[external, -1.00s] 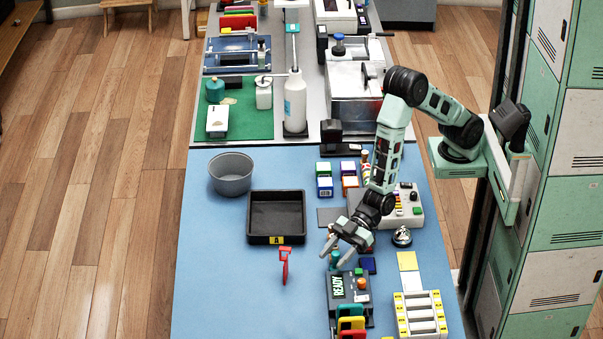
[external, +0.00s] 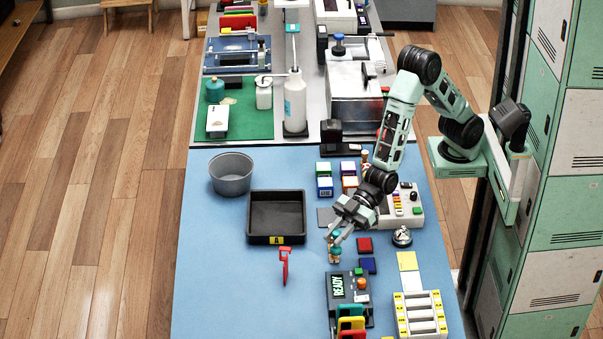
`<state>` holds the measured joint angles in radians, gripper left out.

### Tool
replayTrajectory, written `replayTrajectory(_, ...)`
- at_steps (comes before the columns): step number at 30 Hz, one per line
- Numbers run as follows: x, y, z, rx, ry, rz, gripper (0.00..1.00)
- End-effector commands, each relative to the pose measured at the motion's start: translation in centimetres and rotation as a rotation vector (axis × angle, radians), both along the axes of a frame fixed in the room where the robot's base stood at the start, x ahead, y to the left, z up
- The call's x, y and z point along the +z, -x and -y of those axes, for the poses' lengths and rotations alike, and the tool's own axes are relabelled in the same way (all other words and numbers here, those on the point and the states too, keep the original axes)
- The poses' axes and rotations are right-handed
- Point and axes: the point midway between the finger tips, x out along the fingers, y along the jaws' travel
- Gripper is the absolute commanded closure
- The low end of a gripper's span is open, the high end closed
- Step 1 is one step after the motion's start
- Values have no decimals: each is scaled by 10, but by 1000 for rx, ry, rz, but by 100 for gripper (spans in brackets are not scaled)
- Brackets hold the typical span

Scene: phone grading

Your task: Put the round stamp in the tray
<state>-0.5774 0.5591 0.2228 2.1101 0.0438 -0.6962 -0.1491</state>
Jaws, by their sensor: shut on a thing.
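The round stamp (external: 335,256), a small upright piece with teal and wood-coloured parts, is at the fingertips of my gripper (external: 334,242). My gripper is shut on it, and the fingers partly hide it. I cannot tell clearly how far its foot is above the blue table. The black tray (external: 258,239) lies to the left of my gripper, with a yellow label on its front wall. The tray's inside looks empty.
A red pad (external: 364,245) and a blue pad (external: 368,265) lie right of the stamp. A black READY device (external: 348,288) stands in front.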

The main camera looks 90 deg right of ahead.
Motion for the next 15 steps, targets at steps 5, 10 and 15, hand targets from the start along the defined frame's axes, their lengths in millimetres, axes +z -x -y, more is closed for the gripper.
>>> replayTrajectory(5, 19, 0, 0, -1, 0, 1, 100)
replayTrajectory(10, 27, -14, 12, -27, 2, -3, 100)
replayTrajectory(15, 35, -59, 53, -117, 3, -2, 100)
